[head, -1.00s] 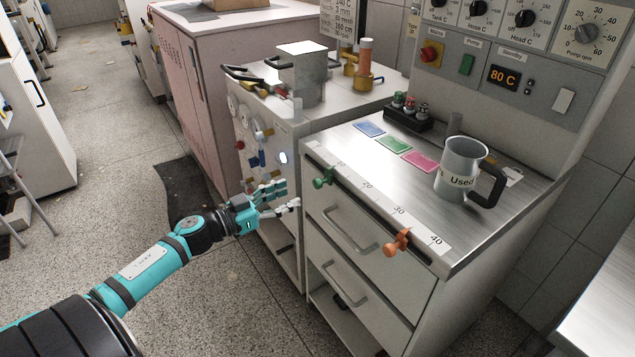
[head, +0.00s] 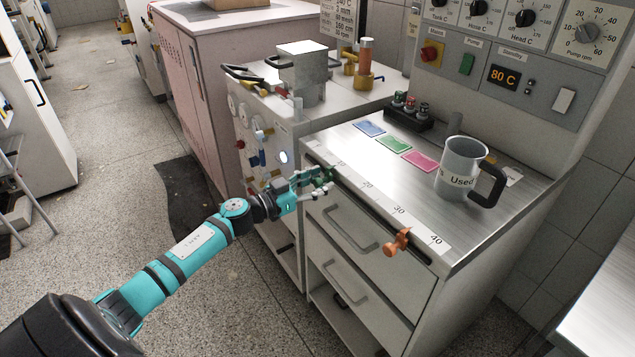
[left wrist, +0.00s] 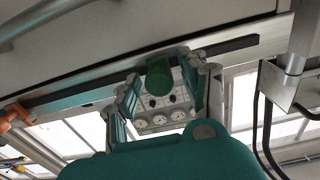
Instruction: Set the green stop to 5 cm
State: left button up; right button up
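The green stop (head: 327,174) sits on the black rail along the counter's front edge, near the left end of the ruler (head: 384,200), left of the 20 mark. My left gripper (head: 318,184) is at the stop and partly hides it in the head view. In the left wrist view the stop's round green knob (left wrist: 159,76) lies between the two spread fingers (left wrist: 168,85), with gaps visible beside it. The orange stop (head: 397,242) is on the same rail between 30 and 40; it also shows at the left of the wrist view (left wrist: 14,117). My right gripper is not in view.
Two drawers with bar handles (head: 350,230) are below the rail. A metal mug (head: 461,166) marked "Used" and blue, green and pink cards (head: 394,144) lie on the counter (head: 385,172). A valve panel (head: 262,150) stands left of it.

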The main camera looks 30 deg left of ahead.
aim_at(321, 166)
pick_arm(q)
grip_shut()
jog(key=a, duration=0.1)
jog(key=w+a, duration=0.1)
jog(key=a, duration=0.1)
jog(key=w+a+b, duration=0.1)
jog(key=shift+w+a, duration=0.1)
jog(key=shift+a, duration=0.2)
jog(key=shift+f, duration=0.1)
jog(key=shift+c, duration=1.7)
grip_release()
jog(key=o, duration=0.5)
jog(key=shift+s+a, duration=0.15)
jog(key=shift+s, duration=0.1)
jog(key=shift+c, duration=0.2)
jog(key=shift+o, duration=0.2)
